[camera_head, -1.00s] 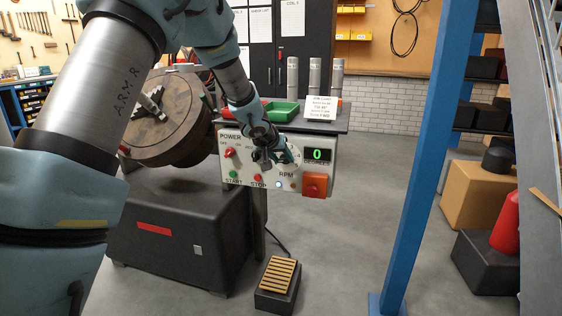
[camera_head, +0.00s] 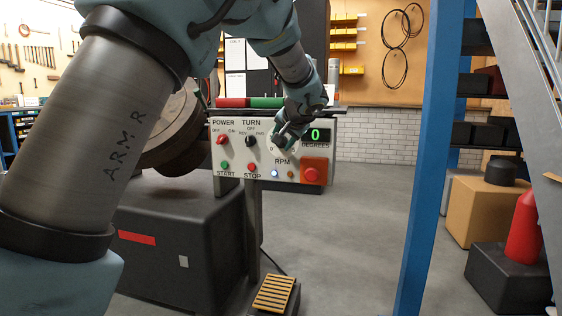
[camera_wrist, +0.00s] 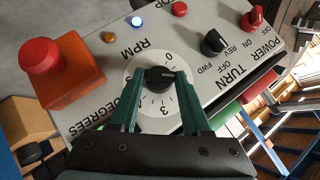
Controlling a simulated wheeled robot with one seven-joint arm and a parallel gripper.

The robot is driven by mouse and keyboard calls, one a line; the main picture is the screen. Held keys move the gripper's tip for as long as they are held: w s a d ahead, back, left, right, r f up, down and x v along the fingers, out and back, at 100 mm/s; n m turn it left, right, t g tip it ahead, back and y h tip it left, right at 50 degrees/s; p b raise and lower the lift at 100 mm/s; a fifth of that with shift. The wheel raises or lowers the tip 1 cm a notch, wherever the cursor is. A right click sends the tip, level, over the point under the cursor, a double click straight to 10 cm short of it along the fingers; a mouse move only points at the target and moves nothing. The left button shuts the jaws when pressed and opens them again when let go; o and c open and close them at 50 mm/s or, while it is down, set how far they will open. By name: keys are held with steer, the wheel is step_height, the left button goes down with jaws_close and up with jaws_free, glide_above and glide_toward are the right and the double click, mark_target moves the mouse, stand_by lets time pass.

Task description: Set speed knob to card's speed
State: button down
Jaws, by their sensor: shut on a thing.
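The RPM knob is black, on a white numbered dial (camera_wrist: 137,88) on the grey control panel (camera_head: 240,182). In the wrist view the knob (camera_wrist: 160,80) sits between the two green fingers of my gripper (camera_wrist: 160,77), which is shut on it. Dial marks 0 and 3 show; I cannot clearly read where the knob points. In the head view my gripper (camera_head: 284,141) covers most of the dial.
The panel holds a red power knob (camera_head: 222,139), a black turn knob (camera_head: 250,141), a green start button (camera_head: 224,166), a red stop button (camera_head: 252,168) and a large red button (camera_head: 312,175). The display (camera_head: 317,135) reads 0 degrees. A blue post (camera_head: 425,160) stands right.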

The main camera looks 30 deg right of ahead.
steer(key=t+b, duration=0.1)
steer(key=b, duration=0.1)
steer(key=f+m+t+y+b, duration=0.1)
steer(key=b, duration=0.2)
steer(key=m+t+b, duration=0.1)
steer(key=b, duration=0.1)
steer(key=shift+s+d+f+y+b, duration=0.2)
steer(key=shift+d+f+y+b, duration=0.1)
steer(key=shift+y, duration=0.1)
steer(key=m+t+b, duration=0.1)
steer(key=t+b, duration=0.1)
steer(key=b, duration=0.2)
steer(key=m+t+y+b, duration=0.1)
steer(key=m+b, duration=0.1)
steer(key=b, duration=0.2)
steer(key=shift+f+m+t+b, duration=0.3)
steer(key=shift+f+t+b, duration=0.05)
steer(key=shift+t, duration=0.05)
steer(key=m+t+b, duration=0.2)
steer(key=b, duration=0.3)
steer(key=m+t+h+b, duration=0.1)
steer(key=m+b, duration=0.1)
steer(key=shift+r+t+b, duration=0.1)
steer(key=shift+t+b, duration=0.2)
steer(key=shift+b, duration=0.1)
steer(key=shift+r, duration=0.1)
steer(key=shift+c, duration=1.8)
jaws_free()
